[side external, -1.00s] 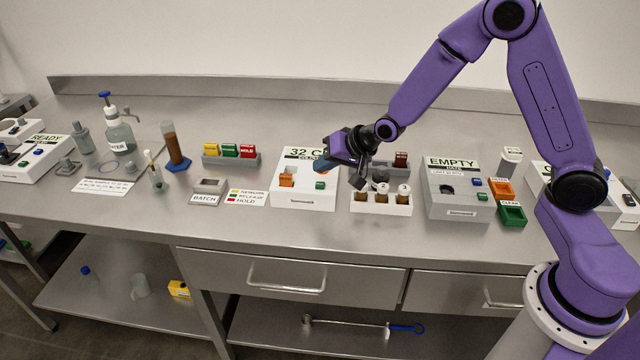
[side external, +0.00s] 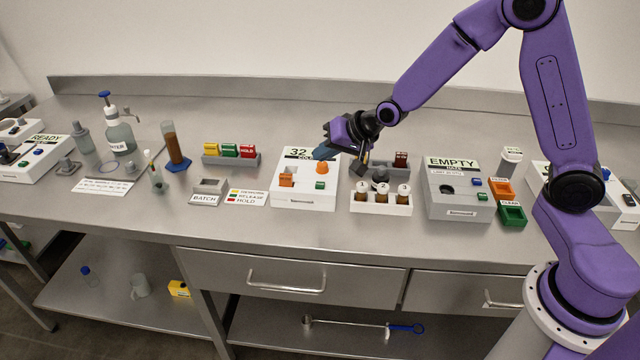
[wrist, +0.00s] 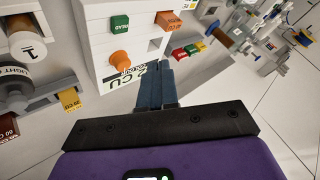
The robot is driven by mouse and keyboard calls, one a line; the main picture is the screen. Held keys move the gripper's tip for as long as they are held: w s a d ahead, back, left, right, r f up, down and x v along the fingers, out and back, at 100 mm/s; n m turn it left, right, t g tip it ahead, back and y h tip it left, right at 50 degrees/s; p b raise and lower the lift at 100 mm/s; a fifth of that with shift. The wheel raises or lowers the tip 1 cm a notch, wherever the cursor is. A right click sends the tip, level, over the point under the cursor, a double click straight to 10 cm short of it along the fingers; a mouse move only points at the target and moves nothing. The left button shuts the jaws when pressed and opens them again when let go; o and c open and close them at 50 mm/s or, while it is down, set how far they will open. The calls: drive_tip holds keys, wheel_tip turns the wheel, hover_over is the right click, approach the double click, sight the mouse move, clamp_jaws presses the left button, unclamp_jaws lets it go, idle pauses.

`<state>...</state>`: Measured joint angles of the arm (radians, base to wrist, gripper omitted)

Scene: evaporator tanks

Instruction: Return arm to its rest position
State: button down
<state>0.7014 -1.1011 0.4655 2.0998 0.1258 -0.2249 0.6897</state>
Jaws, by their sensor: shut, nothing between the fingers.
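My gripper (side external: 325,153) hangs above the back right part of the white box labelled "32 CU" (side external: 300,203). In the wrist view its blue-grey fingers (wrist: 155,85) are together with nothing between them. The fingertips lie over the box's label edge in that view, and appear apart from it. The white box carries an orange knob (side external: 322,168), an orange button (side external: 286,180) and a green button (side external: 320,185). My arm reaches in from the right, bent high at the elbow.
A white rack with brown vials (side external: 380,208) stands right of the white box. The grey "EMPTY" box (side external: 460,208) is farther right, beside orange and green bins (side external: 512,215). A rack of coloured blocks (side external: 231,160) and a brown cylinder (side external: 174,145) stand left. Space above the bench is clear.

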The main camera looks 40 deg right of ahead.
drive_tip(key=s+a+r+n+g, duration=0.2)
drive_tip(key=s+n, duration=0.2)
drive_tip(key=s, duration=0.5)
drive_tip(key=s+a+r+n+g, duration=0.1)
drive_tip(key=s+a+n+g, duration=0.25)
drive_tip(key=s, duration=0.55)
drive_tip(key=s+d+r+n+g+h, duration=0.1)
drive_tip(key=s+d+n, duration=0.3)
drive_tip(key=s, duration=0.5)
drive_tip(key=s+d+r+n+g+h, duration=0.1)
drive_tip(key=s+d+n, duration=0.4)
drive_tip(key=s, duration=0.5)
drive_tip(key=shift+r+n+g+h, duration=0.15)
drive_tip(key=shift+n+g+h, duration=0.25)
drive_tip(key=shift+n+g, duration=0.05)
